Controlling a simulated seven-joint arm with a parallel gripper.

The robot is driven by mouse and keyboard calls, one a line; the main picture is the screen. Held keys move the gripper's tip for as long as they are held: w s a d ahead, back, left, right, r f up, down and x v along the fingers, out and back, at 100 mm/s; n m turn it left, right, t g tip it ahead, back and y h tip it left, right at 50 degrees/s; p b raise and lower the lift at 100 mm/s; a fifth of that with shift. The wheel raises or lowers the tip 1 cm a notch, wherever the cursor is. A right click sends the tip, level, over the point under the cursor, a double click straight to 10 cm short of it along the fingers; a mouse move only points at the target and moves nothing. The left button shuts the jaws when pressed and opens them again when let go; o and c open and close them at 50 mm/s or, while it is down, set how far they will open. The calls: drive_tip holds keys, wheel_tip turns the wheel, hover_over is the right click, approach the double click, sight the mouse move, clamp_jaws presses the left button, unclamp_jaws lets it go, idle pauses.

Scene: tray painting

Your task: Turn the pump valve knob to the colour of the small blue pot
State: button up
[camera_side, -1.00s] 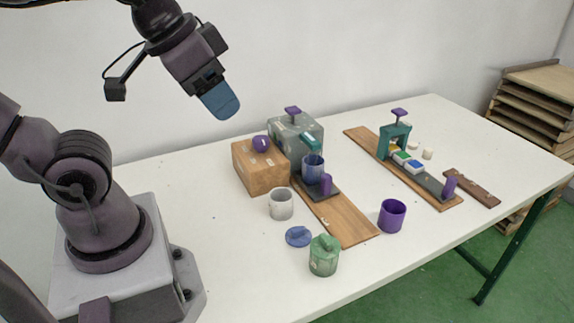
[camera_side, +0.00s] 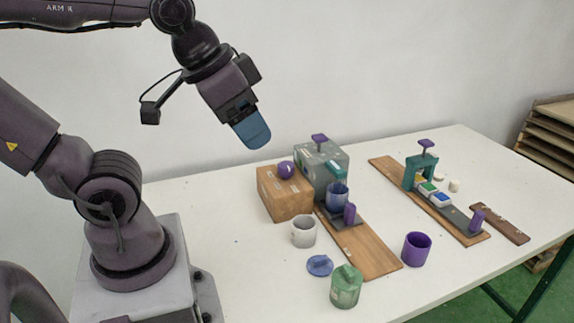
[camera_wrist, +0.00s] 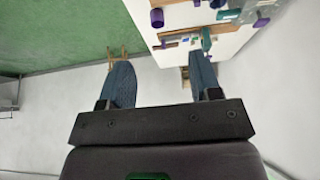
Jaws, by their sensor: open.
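My gripper (camera_side: 254,136) is open and empty, high above the table, left of the pump and above the wooden box. Its two spread fingers show in the wrist view (camera_wrist: 160,72). The grey-green pump (camera_side: 322,168) has a teal spout and a purple handle on top. A round purple knob (camera_side: 286,170) with a pale mark sits on the wooden box (camera_side: 284,194) beside it; I cannot tell its setting. The small blue pot (camera_side: 337,197) stands under the spout. A blue lid (camera_side: 319,265) lies on the table in front.
A white pot (camera_side: 304,231), a lidded green pot (camera_side: 346,287) and a purple pot (camera_side: 417,249) stand in front. A teal press frame (camera_side: 420,171) stands over paint blocks on a board at right. The table's left side is clear.

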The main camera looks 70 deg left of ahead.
drive_tip(key=w+a+f+n+g+h, duration=0.1)
drive_tip(key=w+a+f+n+g, duration=0.3)
drive_tip(key=w+a+f+n, duration=0.15)
drive_tip(key=n+g+y, duration=0.1)
drive_tip(key=n+g, duration=0.1)
drive_tip(key=n, duration=2)
approach(286, 164)
drive_tip(key=shift+m, duration=0.25)
wheel_tip(286, 164, down, 10)
drive_tip(key=shift+s+d+f, duration=0.1)
drive_tip(key=shift+s, duration=0.05)
drive_tip(key=shift+c, duration=0.3)
drive_tip(key=c, duration=0.6)
